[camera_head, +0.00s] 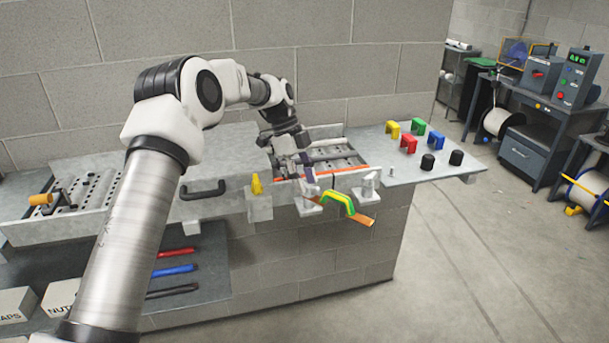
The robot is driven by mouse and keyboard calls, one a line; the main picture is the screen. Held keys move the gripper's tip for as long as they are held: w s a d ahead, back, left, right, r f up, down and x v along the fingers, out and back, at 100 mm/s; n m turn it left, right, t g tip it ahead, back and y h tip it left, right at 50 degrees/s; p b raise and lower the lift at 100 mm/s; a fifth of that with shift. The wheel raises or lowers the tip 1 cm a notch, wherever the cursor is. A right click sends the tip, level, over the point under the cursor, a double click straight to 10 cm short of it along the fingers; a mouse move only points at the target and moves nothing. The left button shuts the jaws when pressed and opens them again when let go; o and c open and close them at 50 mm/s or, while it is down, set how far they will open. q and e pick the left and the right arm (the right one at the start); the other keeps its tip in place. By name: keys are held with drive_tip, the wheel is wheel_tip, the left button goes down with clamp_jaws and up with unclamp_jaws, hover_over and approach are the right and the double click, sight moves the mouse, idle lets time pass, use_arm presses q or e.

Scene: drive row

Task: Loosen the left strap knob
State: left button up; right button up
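My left gripper (298,172) reaches down over the front edge of the roller unit on the bench. Its fingers are small and partly overlapped, so their opening is unclear. A grey block (309,209) sits just below the fingers, left of a yellow-green arched piece (338,202). Any strap knob on this left block is hidden or too small to make out, and I cannot tell whether the fingers touch it. A similar grey block with a raised top (368,187) is on the right. My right gripper is out of view.
An orange bar (359,219) lies below the arch. A yellow piece (257,185) stands left of the gripper. Several coloured brackets (408,144) and two black knobs (428,162) lie on the right plate (402,178). A black handle (203,191) is on the left.

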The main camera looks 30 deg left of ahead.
use_arm(q)
drive_tip(key=shift+w+a+f, duration=0.1)
drive_tip(key=shift+w+f, duration=0.05)
drive_tip(key=shift+f, duration=0.15)
drive_tip(key=shift+r, duration=0.15)
drive_tip(key=shift+c, duration=0.7)
drive_tip(key=shift+s+d+r, duration=0.1)
drive_tip(key=shift+s+d, duration=0.15)
drive_tip(key=shift+d, duration=0.05)
clamp_jaws()
